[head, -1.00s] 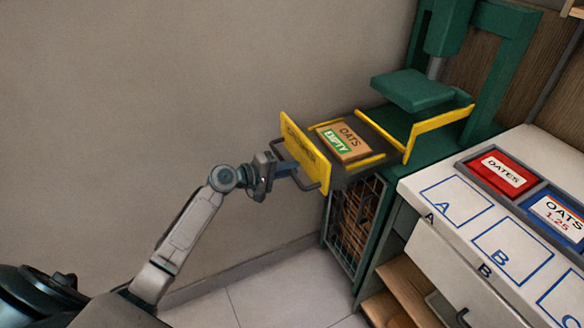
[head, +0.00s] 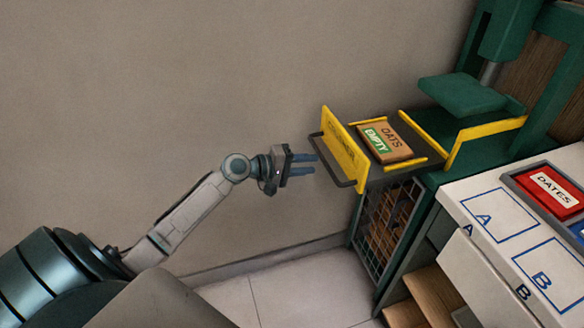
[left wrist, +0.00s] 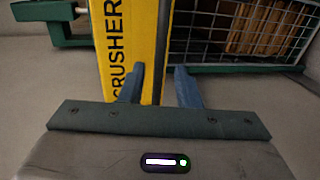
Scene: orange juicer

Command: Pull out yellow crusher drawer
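The yellow crusher drawer front (head: 343,152) stands out from the green crusher (head: 470,95), with a dark bar handle (head: 333,165) on its face. The drawer is pulled out, and a brown box (head: 385,143) labelled OATS and EMPTY lies in it. My right gripper is not in view.
A wire-fronted cage (head: 385,222) with brown contents sits below the drawer. A white counter (head: 475,205) with blue lettered squares and a red DATES tray (head: 555,188) is at right. The floor (head: 290,290) left of the cage is clear.

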